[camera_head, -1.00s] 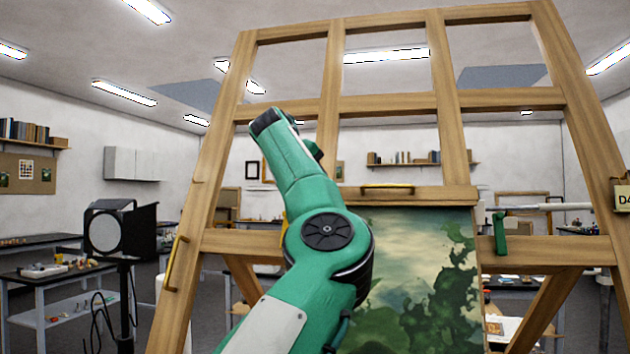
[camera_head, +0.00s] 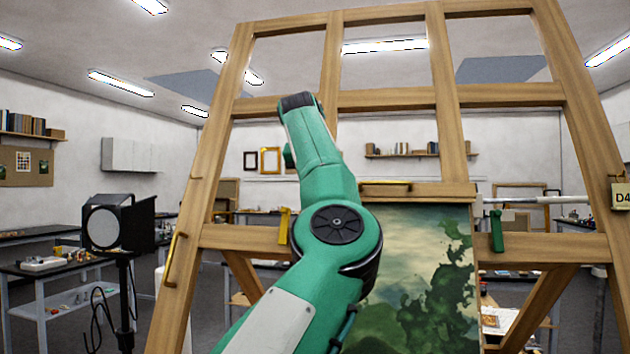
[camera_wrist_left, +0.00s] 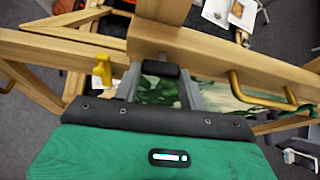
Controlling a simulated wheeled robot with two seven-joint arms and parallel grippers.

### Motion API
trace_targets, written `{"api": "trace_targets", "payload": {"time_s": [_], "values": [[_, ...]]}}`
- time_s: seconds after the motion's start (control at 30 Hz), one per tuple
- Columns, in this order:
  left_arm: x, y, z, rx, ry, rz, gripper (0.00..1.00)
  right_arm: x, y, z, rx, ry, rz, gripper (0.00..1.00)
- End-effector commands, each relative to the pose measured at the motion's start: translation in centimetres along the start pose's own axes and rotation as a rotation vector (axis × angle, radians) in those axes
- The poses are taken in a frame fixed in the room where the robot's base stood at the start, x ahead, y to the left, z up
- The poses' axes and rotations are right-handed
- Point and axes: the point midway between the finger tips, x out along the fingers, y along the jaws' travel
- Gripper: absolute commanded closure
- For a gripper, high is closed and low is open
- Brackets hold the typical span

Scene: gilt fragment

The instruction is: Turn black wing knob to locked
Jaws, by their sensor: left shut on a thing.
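The black wing knob (camera_wrist_left: 160,69) shows in the left wrist view as a short dark bar on the easel's wooden beam. My left gripper (camera_wrist_left: 160,80) has its two grey fingers on either side of the knob and is shut on it. The bar lies roughly crosswise between the fingers. In the head view my green left arm hides the knob and my left gripper. Any lock marking is not readable. My right gripper is in neither view.
A large wooden easel (camera_head: 446,90) holds a green landscape painting (camera_head: 425,280). A yellow lever (camera_head: 284,225), a green handle (camera_head: 498,230) and a brass handle (camera_wrist_left: 262,90) sit on it. A studio lamp (camera_head: 105,225) stands at left.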

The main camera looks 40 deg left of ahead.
Motion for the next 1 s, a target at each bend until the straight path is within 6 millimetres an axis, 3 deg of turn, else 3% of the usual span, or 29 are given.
{"api": "trace_targets", "payload": {"time_s": [0.43,0.77,0.8,0.9,1.0], "values": [[0.2,-0.1,-0.1,0.093,0.005,0.041,0.81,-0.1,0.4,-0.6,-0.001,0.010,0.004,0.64],[0.2,-0.1,-0.1,0.094,0.005,0.041,0.81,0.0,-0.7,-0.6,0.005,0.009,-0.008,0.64],[0.2,-0.1,-0.1,0.094,0.005,0.041,0.52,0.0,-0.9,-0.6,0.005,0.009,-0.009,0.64],[0.2,-0.1,-0.1,0.094,0.004,0.041,0.36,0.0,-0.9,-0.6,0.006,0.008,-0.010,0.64],[0.1,-0.1,-0.1,0.093,0.003,0.041,0.36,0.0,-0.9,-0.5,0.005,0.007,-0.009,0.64]]}}
